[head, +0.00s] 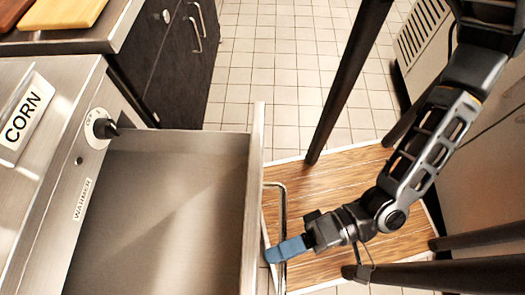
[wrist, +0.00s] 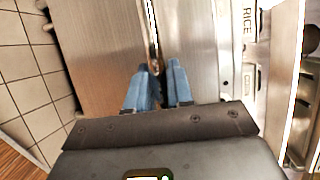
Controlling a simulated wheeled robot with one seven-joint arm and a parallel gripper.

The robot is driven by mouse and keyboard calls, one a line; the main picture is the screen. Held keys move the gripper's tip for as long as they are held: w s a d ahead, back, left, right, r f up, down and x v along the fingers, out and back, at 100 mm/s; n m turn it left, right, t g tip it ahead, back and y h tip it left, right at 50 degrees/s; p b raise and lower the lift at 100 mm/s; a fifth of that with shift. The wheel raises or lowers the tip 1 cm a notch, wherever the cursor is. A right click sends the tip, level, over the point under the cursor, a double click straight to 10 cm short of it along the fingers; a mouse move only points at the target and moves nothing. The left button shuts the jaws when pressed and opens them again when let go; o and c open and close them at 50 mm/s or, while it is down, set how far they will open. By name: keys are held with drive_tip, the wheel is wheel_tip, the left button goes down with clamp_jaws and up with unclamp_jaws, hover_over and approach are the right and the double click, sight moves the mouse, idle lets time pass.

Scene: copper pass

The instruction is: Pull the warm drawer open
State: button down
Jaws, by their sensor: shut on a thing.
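The warm drawer (head: 185,195) is a wide steel drawer standing well out from the unit marked WARMER (head: 82,200); its inside looks empty in the part that shows. Its front panel (head: 255,150) carries a thin metal bar handle (head: 283,212). My gripper (head: 275,252) has blue fingers and is shut on the handle, outside the front panel. In the wrist view, my gripper (wrist: 156,75) shows its two blue fingers close together with a narrow gap; the fingers hide part of the handle.
A dark cabinet (head: 175,70) and a counter with wooden boards (head: 62,12) stand behind the drawer. Dark legs (head: 345,85) rise around a wood-slat surface (head: 320,190) at the right. Tiled floor (head: 265,75) is clear beyond the drawer. A RICE label (wrist: 247,18) shows in the wrist view.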

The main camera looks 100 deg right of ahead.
drive_tip(key=c, duration=1.1)
unclamp_jaws()
drive_tip(key=shift+s, duration=0.1)
drive_tip(key=v, duration=0.7)
drive_tip(key=shift+s+b, duration=0.3)
drive_tip(key=shift+d+r, duration=0.1)
